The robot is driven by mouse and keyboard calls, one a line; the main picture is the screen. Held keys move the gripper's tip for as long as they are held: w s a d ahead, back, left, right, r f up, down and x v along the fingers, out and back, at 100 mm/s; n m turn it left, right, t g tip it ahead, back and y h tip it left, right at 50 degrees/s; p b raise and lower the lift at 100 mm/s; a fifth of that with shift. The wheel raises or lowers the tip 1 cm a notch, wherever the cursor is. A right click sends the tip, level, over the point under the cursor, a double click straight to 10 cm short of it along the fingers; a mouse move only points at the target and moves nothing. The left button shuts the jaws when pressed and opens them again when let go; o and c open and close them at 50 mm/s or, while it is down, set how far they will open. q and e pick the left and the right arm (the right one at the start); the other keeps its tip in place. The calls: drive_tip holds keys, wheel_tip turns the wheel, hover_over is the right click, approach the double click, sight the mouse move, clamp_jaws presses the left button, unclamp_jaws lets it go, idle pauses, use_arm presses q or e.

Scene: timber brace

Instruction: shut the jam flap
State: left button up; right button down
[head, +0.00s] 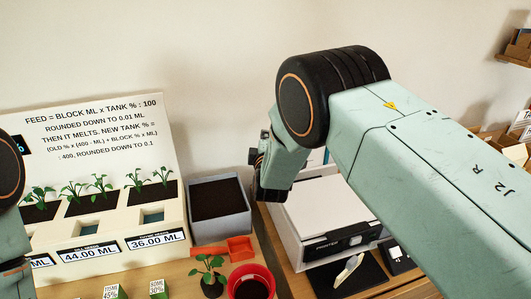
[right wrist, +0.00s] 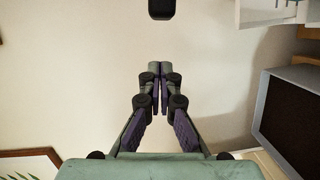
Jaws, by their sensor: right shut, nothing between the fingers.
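A white printer (head: 325,212) with a black front strip stands on the wooden table, right of centre in the head view. My right arm covers its back and right side. I cannot make out a jam flap or tell its position. Part of a white body (right wrist: 270,12) shows at the top right of the right wrist view; it may be the printer. My right gripper (right wrist: 160,75) is shut and empty, its fingertips together before the bare wall. In the head view only dark parts near its wrist show, left of the printer. My left gripper is out of view.
A grey planter box (head: 219,207) of dark soil stands left of the printer. A sign board (head: 100,130) with seedlings, a red pot (head: 252,284), a small potted plant (head: 210,272) and an orange tray (head: 240,248) are nearby. A black mat (head: 362,274) lies before the printer.

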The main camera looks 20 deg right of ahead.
drive_tip(key=d, duration=0.4)
drive_tip(key=shift+w+f, duration=0.15)
drive_tip(key=shift+f, duration=0.2)
drive_tip(key=shift+r, duration=0.15)
drive_tip(key=d+f+m+y+b, duration=0.1)
drive_tip(key=d+f+m+b, duration=0.3)
drive_tip(key=d, duration=0.5)
drive_tip(key=d+f+m+g+y+b, duration=0.1)
drive_tip(key=d+f+m+b, duration=0.3)
drive_tip(key=d, duration=0.4)
drive_tip(key=shift+w+d+f+m, duration=0.2)
drive_tip(key=shift+d+f+m, duration=0.15)
drive_tip(key=shift+d+m, duration=0.05)
